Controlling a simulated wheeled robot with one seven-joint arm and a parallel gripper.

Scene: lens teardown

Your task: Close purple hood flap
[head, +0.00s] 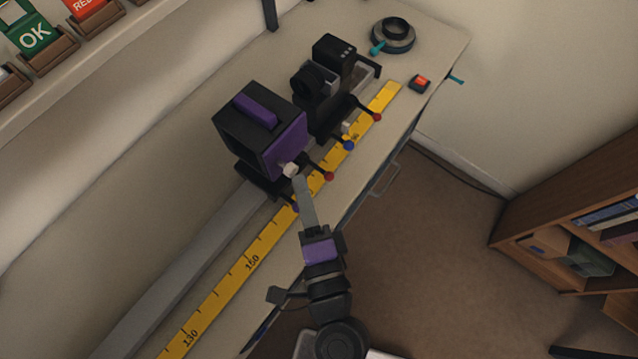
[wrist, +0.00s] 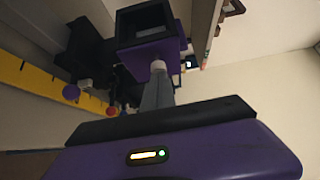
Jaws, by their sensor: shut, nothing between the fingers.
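A black box-shaped hood (head: 250,135) stands on the bench rail, with a purple panel (head: 286,150) on its near right face and a purple strip (head: 254,110) on top. A white knob (head: 291,170) sits at the panel's lower part. In the wrist view the purple panel (wrist: 150,53) borders a dark recess, with the white knob (wrist: 158,66) below it. I cannot tell how far the flap stands open. My gripper (head: 299,181) is shut and empty, its grey fingers (wrist: 158,95) at or just short of the knob; contact is unclear.
A yellow ruler (head: 250,263) runs along the bench beside a grey rail (head: 170,275). Levers with red (head: 329,177) and blue (head: 349,145) balls stick out near the hood. Black parts (head: 334,55) and a dark ring (head: 393,35) lie farther back.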

